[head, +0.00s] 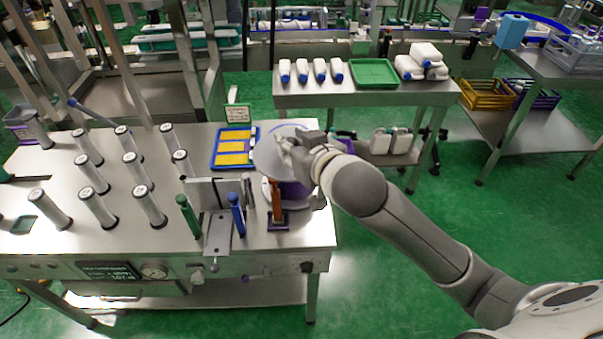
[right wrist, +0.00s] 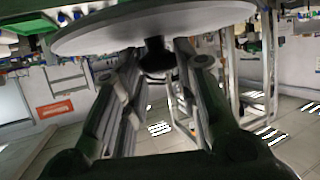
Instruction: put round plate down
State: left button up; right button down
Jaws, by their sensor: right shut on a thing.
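The round plate (head: 266,156) is a flat light-grey disc at the right end of the steel workbench. My right gripper (head: 297,150) is at its right side in the head view and shut on it. In the right wrist view the plate (right wrist: 150,27) spans the top, with a short dark stem beneath it between the fingers of my right gripper (right wrist: 158,65). The plate looks held above the bench; its exact height is hard to tell. My left gripper is not in view.
The workbench (head: 130,235) carries several upright grey cylinders and a blue tray (head: 216,160) with yellow blocks. Blue and green handles, an orange post (head: 276,200) and a partly hidden purple item (head: 296,192) stand close below the plate. A second table with bottles and a green tray (head: 374,73) is behind.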

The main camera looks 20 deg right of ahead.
jog(key=shift+d, duration=0.15)
jog(key=w+d+f, duration=0.1)
jog(key=w, duration=0.1)
jog(key=w+f+p, duration=0.1)
jog(key=w, duration=0.2)
jog(key=w+d+f+p, duration=0.1)
jog(key=w, duration=0.2)
jog(key=shift+w+d+f, duration=0.2)
jog(key=shift+d+f, duration=0.1)
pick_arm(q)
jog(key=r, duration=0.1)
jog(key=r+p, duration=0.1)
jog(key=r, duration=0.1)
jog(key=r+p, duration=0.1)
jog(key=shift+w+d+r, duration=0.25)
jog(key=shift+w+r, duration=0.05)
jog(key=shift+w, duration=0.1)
pick_arm(e)
jog(key=w+d+f, duration=0.1)
jog(key=w+f, duration=0.4)
jog(key=f, duration=0.4)
jog(key=shift+d+f, duration=0.15)
jog(key=shift+f, duration=0.15)
jog(key=shift+w+f, duration=0.1)
jog(key=shift+f, duration=0.5)
jog(key=c, duration=1.1)
grip_release()
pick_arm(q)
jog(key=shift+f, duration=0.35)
